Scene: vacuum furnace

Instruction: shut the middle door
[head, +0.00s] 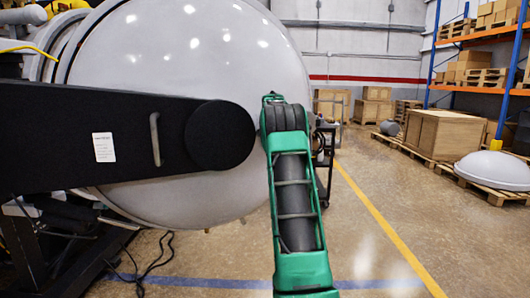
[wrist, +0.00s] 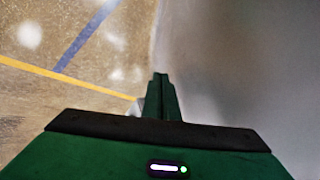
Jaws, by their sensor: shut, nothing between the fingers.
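The large round grey door (head: 190,55) fills the left and centre of the head view. A black hinge bar (head: 60,135) with a round end crosses its front, and a small grey handle (head: 155,140) is on the bar. My green arm reaches up to the door's right edge in the head view, and its end is hidden there. In the wrist view my gripper (wrist: 162,92) is shut and empty, its fingers beside a smooth grey surface (wrist: 240,80), likely the door. I cannot tell whether they touch. The door's seating is not clearly visible.
Curved grey rims (head: 58,48) show behind the door at upper left. Cables (head: 150,262) lie on the floor below. A dark cart (head: 325,160) stands behind my arm. Crates (head: 440,133) and orange shelving stand at right. The floor by the yellow line (head: 380,220) is clear.

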